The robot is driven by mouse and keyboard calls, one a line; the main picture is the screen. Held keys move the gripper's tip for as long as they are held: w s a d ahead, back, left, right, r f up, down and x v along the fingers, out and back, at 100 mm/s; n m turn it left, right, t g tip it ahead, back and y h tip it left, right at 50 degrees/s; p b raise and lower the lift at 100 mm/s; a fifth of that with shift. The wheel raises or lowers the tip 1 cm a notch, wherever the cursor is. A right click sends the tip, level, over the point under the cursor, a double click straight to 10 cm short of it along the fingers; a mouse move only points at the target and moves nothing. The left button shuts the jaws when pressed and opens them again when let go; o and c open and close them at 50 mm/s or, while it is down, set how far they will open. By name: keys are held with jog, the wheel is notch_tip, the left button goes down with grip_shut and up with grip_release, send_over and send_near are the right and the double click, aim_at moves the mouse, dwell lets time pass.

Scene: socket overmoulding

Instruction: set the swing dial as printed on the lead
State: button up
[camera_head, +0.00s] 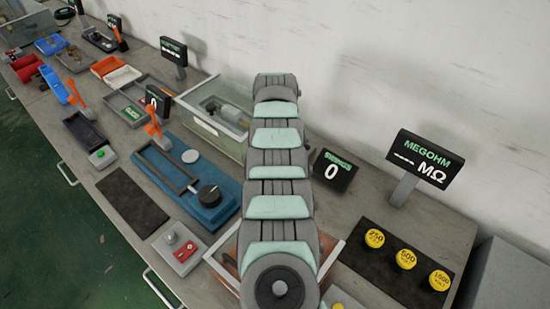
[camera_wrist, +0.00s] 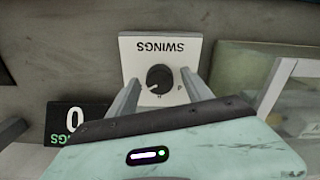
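The swing dial is a black round knob (camera_wrist: 159,78) on a white plate (camera_wrist: 139,47) lettered SWINGS, seen upside down in the wrist view. Small marks sit around the knob, too small to read surely, and its setting is unclear. My gripper (camera_wrist: 160,80) is open, with one finger on each side of the knob; whether they touch it I cannot tell. The swings display (camera_head: 335,172) reads 0, and it also shows in the wrist view (camera_wrist: 78,121). In the head view my arm hides the dial and gripper. No lead with readable print can be made out.
A clear-walled box (camera_head: 215,120) stands left of my arm, beside a blue fixture (camera_head: 190,180) with its own black knob. A megohm display (camera_head: 425,160) and several yellow buttons (camera_head: 405,259) are at the right. The wall runs behind the bench.

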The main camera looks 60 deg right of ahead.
jog(key=shift+r, duration=0.15)
notch_tip(320, 180, up, 11)
jog(key=p, duration=0.1)
jog(key=shift+f+p, duration=0.2)
jog(key=shift+p, duration=0.2)
dwell(0.4)
